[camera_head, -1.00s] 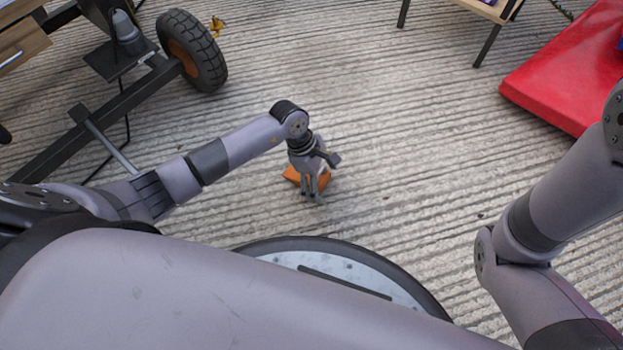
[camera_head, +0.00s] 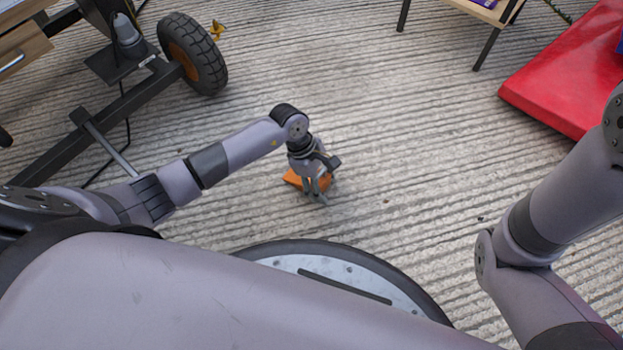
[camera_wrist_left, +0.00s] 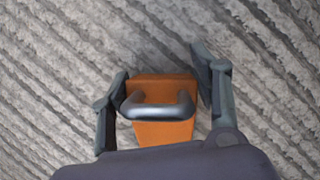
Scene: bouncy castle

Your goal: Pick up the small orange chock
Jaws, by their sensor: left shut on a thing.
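The small orange chock (camera_head: 292,179) is on or just above the grooved concrete ground, partly hidden behind my left gripper (camera_head: 315,197). In the left wrist view the chock (camera_wrist_left: 163,133) has a grey handle (camera_wrist_left: 157,108) across its top. The left gripper (camera_wrist_left: 160,92) has one finger on each side of the chock and is shut on it. Where the fingers touch it is not clear. I cannot tell whether the chock has left the ground. My right gripper is out of view; only my right arm shows at the right.
A trailer with a black tyre (camera_head: 192,55) stands at the upper left. A red mat (camera_head: 560,85) lies at the upper right, near a wooden table (camera_head: 490,12). A small yellow thing (camera_head: 217,29) lies beyond the tyre. The ground around the chock is clear.

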